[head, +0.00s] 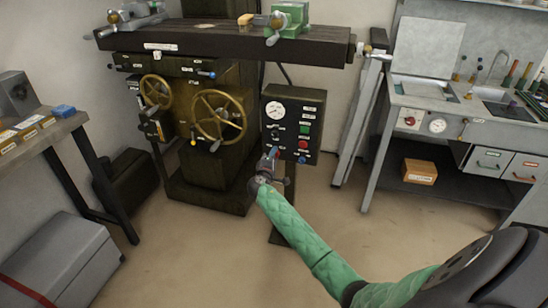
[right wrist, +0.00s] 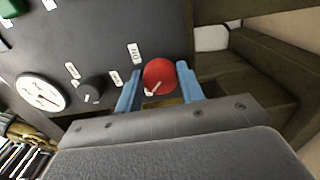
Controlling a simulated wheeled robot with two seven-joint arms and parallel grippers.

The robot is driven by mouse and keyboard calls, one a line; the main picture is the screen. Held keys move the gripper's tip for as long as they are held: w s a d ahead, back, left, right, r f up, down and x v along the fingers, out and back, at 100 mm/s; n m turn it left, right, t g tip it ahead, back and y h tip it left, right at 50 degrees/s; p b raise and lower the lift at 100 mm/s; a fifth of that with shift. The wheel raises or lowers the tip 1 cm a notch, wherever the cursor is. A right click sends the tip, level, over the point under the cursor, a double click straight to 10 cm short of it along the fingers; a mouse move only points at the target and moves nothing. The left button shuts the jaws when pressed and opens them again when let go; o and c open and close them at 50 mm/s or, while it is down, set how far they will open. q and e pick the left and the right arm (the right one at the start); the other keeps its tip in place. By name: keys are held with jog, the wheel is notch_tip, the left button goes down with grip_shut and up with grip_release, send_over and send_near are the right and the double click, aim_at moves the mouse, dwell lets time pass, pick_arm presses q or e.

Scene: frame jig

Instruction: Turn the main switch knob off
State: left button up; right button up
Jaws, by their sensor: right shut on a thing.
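The main switch knob is a round red knob (right wrist: 160,74) with a white pointer mark, low on the left of a dark control panel (head: 312,110). In the right wrist view its pointer slants toward the lower left of the picture. My right gripper (right wrist: 158,84) has its two blue fingers on either side of the knob, shut on it. In the head view the right gripper (head: 273,153) is at the panel's lower left and covers most of the knob. Small white labels (right wrist: 135,53) sit near the knob, too small to read surely. My left gripper is out of view.
The panel carries a white gauge (head: 276,109), a black knob (right wrist: 92,88), a green button (head: 304,128) and a red button (head: 303,144). A milling machine with brass handwheels (head: 218,117) stands left of it. A sink bench (head: 462,120) is at right. Floor in front is clear.

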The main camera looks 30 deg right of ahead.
jog(key=o, duration=1)
jog(key=shift+a, duration=0.1)
pick_arm(q)
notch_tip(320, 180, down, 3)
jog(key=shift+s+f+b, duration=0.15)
jog(key=shift+b, duration=0.2)
pick_arm(e)
jog(key=v, duration=0.7)
jog(key=shift+s+a, duration=0.25)
